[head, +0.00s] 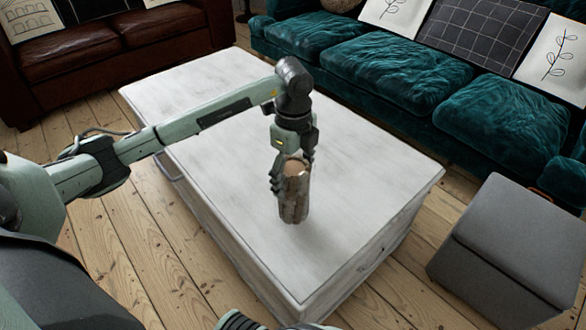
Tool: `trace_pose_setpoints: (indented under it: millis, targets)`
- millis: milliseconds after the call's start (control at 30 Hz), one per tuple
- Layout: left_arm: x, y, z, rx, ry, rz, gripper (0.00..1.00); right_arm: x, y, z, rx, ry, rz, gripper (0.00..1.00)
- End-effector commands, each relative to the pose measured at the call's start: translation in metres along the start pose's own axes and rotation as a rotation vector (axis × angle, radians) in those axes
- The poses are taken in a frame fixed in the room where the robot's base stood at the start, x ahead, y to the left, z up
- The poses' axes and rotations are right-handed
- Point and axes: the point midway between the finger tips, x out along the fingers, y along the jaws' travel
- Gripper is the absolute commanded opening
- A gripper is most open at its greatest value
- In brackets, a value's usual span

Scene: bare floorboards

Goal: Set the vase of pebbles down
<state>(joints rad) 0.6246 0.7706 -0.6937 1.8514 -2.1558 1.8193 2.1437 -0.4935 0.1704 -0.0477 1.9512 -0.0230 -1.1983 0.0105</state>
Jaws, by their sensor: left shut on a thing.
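The vase of pebbles (294,205) is a small upright cylinder with a mottled brown and grey side and a tan top. It is at the middle of the head view, over the white table (222,119). My left gripper (292,176) comes down from above and is shut on the vase, with its fingers around the upper part. The vase's base is close to the tabletop; I cannot tell whether it touches.
The tabletop around the vase is clear. A teal sofa (397,70) with cushions stands behind the table. A brown leather sofa (120,51) is at the back left. A grey ottoman (515,245) stands at the right. Wooden floorboards show at the left.

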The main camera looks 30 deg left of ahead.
Motion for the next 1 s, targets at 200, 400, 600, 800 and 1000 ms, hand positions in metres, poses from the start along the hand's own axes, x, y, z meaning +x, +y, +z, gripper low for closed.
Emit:
trace_pose_setpoints:
  millis: [200,400,600,800,1000]
  targets:
    - [0.016,-0.001,0.0,0.001,0.0,-0.006,0.17,0.0,0.0,-0.002,0.0,0.006,-0.001,0.29]
    - [0.016,-0.002,0.0,0.001,0.0,-0.007,0.17,0.001,0.0,-0.002,0.0,0.005,0.0,0.29]
    - [0.021,0.0,0.0,0.001,-0.001,0.0,0.83,0.0,0.001,-0.001,0.0,-0.002,0.003,0.29]
    - [0.021,0.0,0.0,0.0,-0.001,0.0,0.98,-0.003,0.004,-0.003,-0.001,0.006,0.007,0.29]
    - [0.021,0.0,0.0,0.0,-0.001,0.0,0.98,-0.003,0.005,-0.004,-0.001,0.008,0.008,0.29]
